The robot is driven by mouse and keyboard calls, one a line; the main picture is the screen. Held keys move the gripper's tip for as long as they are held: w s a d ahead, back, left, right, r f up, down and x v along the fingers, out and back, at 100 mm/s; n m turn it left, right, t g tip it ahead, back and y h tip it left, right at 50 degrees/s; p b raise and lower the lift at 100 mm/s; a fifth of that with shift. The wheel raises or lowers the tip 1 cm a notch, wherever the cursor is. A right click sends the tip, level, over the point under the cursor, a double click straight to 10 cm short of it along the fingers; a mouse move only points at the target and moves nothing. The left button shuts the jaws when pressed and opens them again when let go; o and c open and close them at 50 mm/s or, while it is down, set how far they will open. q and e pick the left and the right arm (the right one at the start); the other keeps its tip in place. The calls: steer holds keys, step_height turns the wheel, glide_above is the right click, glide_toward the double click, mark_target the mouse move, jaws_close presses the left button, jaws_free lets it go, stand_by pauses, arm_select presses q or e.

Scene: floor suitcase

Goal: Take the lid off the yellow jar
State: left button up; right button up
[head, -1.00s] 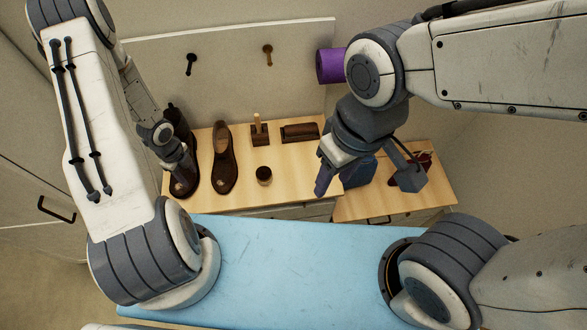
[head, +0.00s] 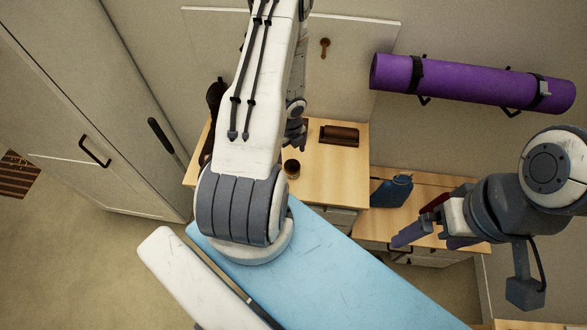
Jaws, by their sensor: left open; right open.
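No plainly yellow jar shows. A small, round, dark brown jar or tin (head: 292,168) stands upright on the pale wooden cabinet top; its lid cannot be made out. My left gripper (head: 297,135) is just behind it in the picture, small and partly hidden by my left arm, and apart from the jar. My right gripper (head: 432,238) is open and empty, over the lower wooden unit at the right, far from the jar.
A brown brush or box (head: 339,134) and a blue bottle-like item (head: 391,190) lie near. A purple rolled mat (head: 470,84) hangs on the wall. My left arm hides part of the cabinet top.

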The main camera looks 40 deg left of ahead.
mark_target(293, 162)
arm_select(q)
steer(key=shift+w+d+f+b, duration=0.1)
steer(key=shift+w+f+b, duration=0.05)
steer(key=shift+f+b, duration=1.2)
steer(key=shift+w+f+b, duration=0.1)
steer(key=shift+f+b, duration=0.85)
steer(key=shift+f, duration=0.8)
steer(key=shift+r, duration=0.1)
steer(key=c, duration=1.3)
